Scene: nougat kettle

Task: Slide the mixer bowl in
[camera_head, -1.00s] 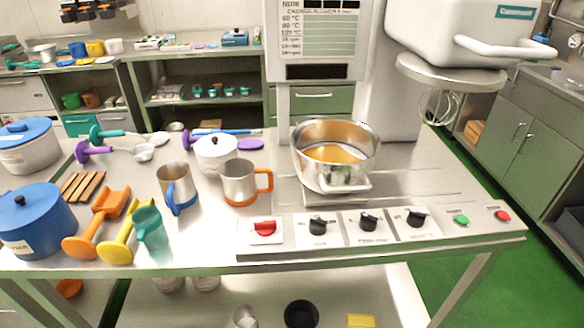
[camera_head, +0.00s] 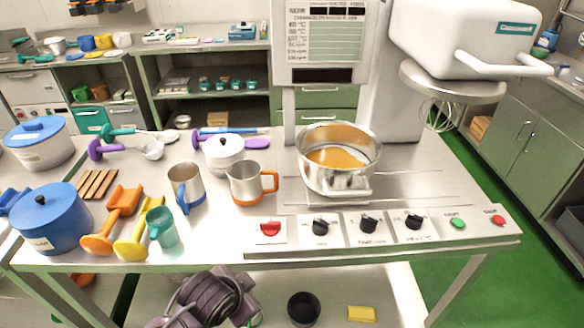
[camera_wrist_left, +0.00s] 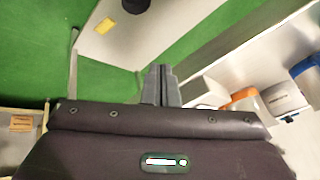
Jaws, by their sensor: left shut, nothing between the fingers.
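The steel mixer bowl (camera_head: 318,180) stands upright in the head view, with an orange-yellow mass inside and a handle on its front side. It rests on a flat plate with rails on the steel table. The white mixer head (camera_head: 470,38) is to the right of the bowl, with its wire whisk (camera_head: 440,112) hanging below a round disc. The bowl is not under the whisk. My left gripper (camera_wrist_left: 161,72) is shut and empty in the left wrist view, apart from the bowl. One of my arms (camera_head: 205,300) shows at the table's front edge. My right gripper does not show.
A panel with a red switch (camera_head: 270,230), several black knobs and two buttons runs along the front edge. Mugs, including one with an orange handle (camera_head: 247,183), and a blue pot (camera_head: 45,218) stand left of the bowl. The table right of the bowl is clear.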

